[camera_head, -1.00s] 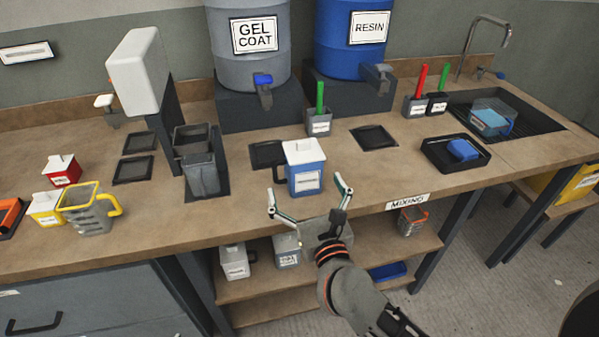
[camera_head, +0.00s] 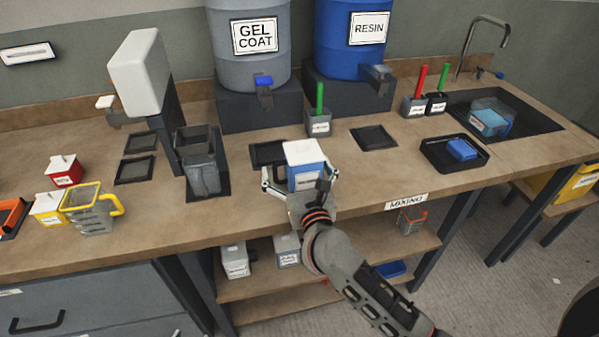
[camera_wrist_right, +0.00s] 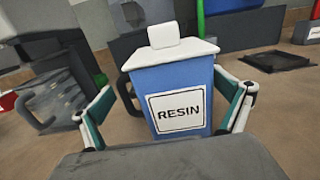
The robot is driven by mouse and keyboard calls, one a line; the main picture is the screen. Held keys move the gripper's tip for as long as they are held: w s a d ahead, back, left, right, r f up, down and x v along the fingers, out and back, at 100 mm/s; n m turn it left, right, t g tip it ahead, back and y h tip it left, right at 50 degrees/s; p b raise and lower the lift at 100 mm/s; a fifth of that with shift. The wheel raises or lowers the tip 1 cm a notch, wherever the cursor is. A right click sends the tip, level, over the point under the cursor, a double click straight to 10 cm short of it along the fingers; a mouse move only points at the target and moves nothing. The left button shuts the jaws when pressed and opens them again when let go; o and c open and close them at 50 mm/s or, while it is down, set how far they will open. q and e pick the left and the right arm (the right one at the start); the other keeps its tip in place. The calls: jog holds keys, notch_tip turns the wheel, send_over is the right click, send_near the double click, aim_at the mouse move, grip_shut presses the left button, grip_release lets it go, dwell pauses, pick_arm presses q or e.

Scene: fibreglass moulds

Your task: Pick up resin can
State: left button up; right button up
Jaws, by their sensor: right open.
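The resin can is a blue box-shaped can (camera_head: 306,176) with a white lid and a handle on its left side. It stands upright on the bench near the front edge. In the right wrist view the can (camera_wrist_right: 175,82) shows its "RESIN" label facing me. My right gripper (camera_head: 300,186) is open, with one finger on each side of the can. In the right wrist view the fingers of the right gripper (camera_wrist_right: 168,118) flank the can, with a gap on the left by the handle; contact on the right is unclear. My left gripper is out of view.
A grey jug (camera_head: 203,178) stands left of the can on a dark stand. A green-handled holder (camera_head: 319,124) is behind it. The blue resin drum (camera_head: 350,50) and grey gel coat drum (camera_head: 247,60) stand at the back.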

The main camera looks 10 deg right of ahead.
jog(key=c, duration=1.6)
jog(key=shift+o, duration=0.2)
jog(key=shift+r, duration=0.1)
jog(key=shift+r, duration=0.1)
